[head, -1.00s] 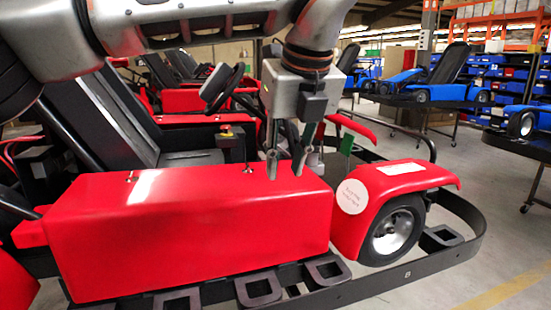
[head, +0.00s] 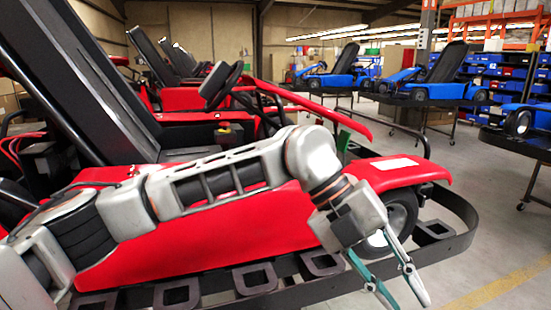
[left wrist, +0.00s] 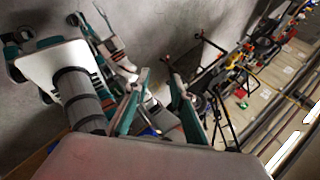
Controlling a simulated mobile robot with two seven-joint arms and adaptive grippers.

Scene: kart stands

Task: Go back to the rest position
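My left arm comes in from the left across the red kart (head: 260,225) in the head view. My left gripper (head: 398,297) hangs low in front of the kart's front wheel, over the black bumper rail (head: 452,245). Its two fingers are spread and nothing shows between them. In the left wrist view the left fingers (left wrist: 160,78) stand apart and empty. A second pair of teal fingers (left wrist: 88,20), apparently my right gripper, shows at the upper left, spread and empty. The right gripper is outside the head view.
Blue karts (head: 430,85) rest on stands (head: 428,104) at the back right. More red karts stand behind the near one. Blue bins (head: 505,75) fill shelves at the far right. Grey floor (head: 500,225) is clear at the right.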

